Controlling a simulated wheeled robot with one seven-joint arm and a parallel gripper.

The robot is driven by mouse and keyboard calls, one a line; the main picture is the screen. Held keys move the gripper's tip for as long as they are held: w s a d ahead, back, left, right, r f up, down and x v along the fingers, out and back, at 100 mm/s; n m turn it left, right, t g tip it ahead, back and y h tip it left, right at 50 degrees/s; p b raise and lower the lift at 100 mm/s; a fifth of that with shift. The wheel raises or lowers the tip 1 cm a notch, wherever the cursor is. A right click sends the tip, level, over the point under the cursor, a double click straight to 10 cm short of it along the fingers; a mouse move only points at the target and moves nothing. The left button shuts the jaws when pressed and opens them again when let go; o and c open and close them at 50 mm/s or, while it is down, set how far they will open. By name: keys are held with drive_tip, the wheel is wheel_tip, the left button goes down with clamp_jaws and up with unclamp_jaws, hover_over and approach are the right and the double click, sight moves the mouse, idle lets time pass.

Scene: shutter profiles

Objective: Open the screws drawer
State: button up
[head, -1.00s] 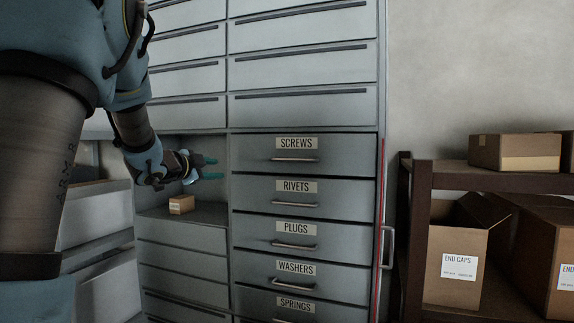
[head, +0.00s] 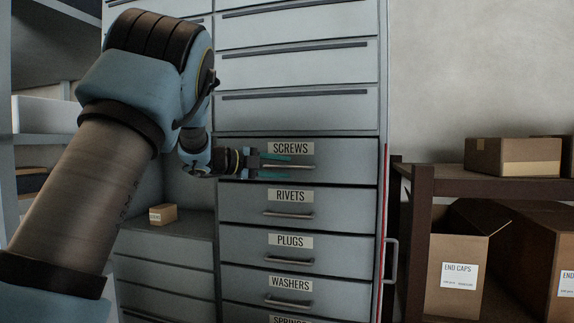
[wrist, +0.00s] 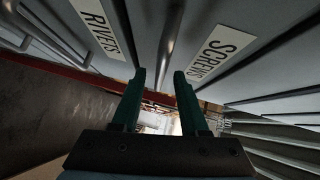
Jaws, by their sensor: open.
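The screws drawer (head: 346,160) is a grey drawer front, shut, at the top of the labelled column in the head view. Its bar handle (head: 303,167) runs across the front below the SCREWS label (head: 290,148). In the wrist view the label (wrist: 212,53) is right of the fingers, and the handle (wrist: 170,38) runs down toward the gap between them. My gripper (head: 287,166) is open at the drawer's left part, one finger above the handle's line and one below. The handle's left end is hidden by the gripper; I cannot tell whether they touch.
The rivets drawer (head: 346,206), plugs drawer (head: 343,250) and washers drawer (head: 340,288) are shut below. A small box (head: 163,214) sits in the open bay at left. A brown shelf (head: 423,185) with cardboard boxes stands at right.

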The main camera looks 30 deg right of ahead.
drive_tip(key=shift+d+f, duration=0.15)
drive_tip(key=shift+d, duration=0.95)
clamp_jaws()
idle(0.7)
